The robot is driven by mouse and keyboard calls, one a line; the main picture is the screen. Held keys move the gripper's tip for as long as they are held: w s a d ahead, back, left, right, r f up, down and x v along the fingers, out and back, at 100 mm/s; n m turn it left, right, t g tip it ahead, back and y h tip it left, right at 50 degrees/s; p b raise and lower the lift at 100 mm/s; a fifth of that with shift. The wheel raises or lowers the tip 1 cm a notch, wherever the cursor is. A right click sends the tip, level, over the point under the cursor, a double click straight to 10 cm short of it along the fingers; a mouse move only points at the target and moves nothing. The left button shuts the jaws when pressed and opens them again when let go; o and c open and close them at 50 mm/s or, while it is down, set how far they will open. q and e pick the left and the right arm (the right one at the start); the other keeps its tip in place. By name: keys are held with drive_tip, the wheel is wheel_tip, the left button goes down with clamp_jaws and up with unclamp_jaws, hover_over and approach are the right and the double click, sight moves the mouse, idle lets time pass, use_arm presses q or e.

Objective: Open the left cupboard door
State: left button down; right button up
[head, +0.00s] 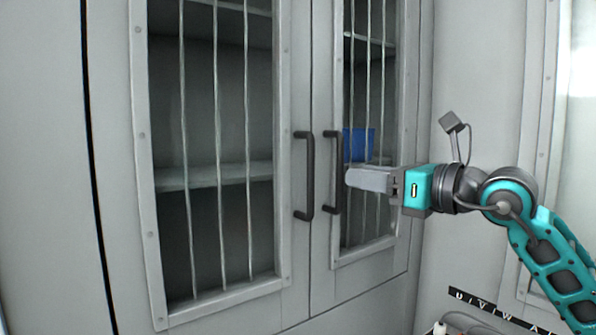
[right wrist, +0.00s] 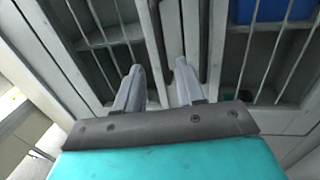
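The left cupboard door (head: 212,305) is closed. It has a barred window and a dark vertical bar handle (head: 309,175) at its right edge. The right door (head: 358,276) is closed too, with a matching handle (head: 338,172) close beside the left one. My right gripper (head: 348,178) is in front of the doors, its fingertips near the right door's handle in the head view. In the right wrist view its two fingers (right wrist: 160,75) are apart, pointing at the seam between the doors. I see nothing held. Contact with a handle cannot be made out. My left gripper is out of view.
Shelves (head: 214,176) show behind the bars, and a blue box (head: 358,145) stands behind the right door's bars. A wall is at the right, with a dark lettered strip (head: 500,310) low down. The space before the left door looks clear.

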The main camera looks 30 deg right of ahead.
drive_tip(key=w, duration=0.1)
drive_tip(key=p, duration=0.6)
hover_over(311, 211)
drive_tip(key=shift+w+d, duration=0.15)
drive_tip(key=shift+w, duration=0.2)
drive_tip(key=shift+f, duration=0.1)
drive_tip(key=shift+c, duration=0.6)
clamp_jaws()
